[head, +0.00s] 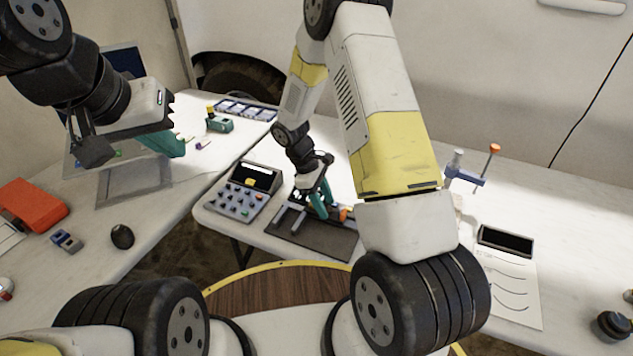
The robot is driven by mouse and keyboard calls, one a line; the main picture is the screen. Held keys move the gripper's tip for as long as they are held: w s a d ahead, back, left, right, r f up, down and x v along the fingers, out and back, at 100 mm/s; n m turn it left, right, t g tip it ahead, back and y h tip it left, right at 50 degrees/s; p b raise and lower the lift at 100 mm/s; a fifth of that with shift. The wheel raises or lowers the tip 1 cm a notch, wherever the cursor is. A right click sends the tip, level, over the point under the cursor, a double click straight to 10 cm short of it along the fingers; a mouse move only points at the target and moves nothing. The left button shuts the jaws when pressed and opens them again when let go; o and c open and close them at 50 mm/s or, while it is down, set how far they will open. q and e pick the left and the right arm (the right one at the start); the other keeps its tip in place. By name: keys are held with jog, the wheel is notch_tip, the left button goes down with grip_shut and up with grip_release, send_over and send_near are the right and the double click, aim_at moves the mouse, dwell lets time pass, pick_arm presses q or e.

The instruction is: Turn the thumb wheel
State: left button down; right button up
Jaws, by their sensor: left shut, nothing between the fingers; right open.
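A dark fixture with rails and a flat base (318,241) lies on the middle table. A small orange part (343,214) shows at its right side; I cannot tell for sure whether it is the thumb wheel. My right gripper (321,205) points down over the fixture with its teal fingers open, close to the orange part. Whether a finger touches it I cannot tell. The fingers hide part of the fixture. My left gripper (176,146) is shut and empty, held above the left table, away from the fixture.
A grey button box (240,202) with a small display stands left of the fixture. A blue clamp-like stand (464,178) and a dark-screened device (505,240) are on the right. A red-orange box (35,203) and a black mouse-like object (122,237) lie on the left table.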

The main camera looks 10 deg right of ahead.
grip_shut()
jog(key=shift+m, duration=0.4)
jog(key=m, duration=0.1)
jog(key=m+g, duration=0.1)
jog(key=m, duration=0.1)
jog(key=shift+w+d+y, duration=0.15)
jog(key=shift+w+y, duration=0.05)
jog(key=shift+y, duration=0.2)
jog(key=shift+d+m+g+y, duration=0.15)
jog(key=shift+m+g+y, duration=0.25)
jog(key=shift+m, duration=1)
grip_release()
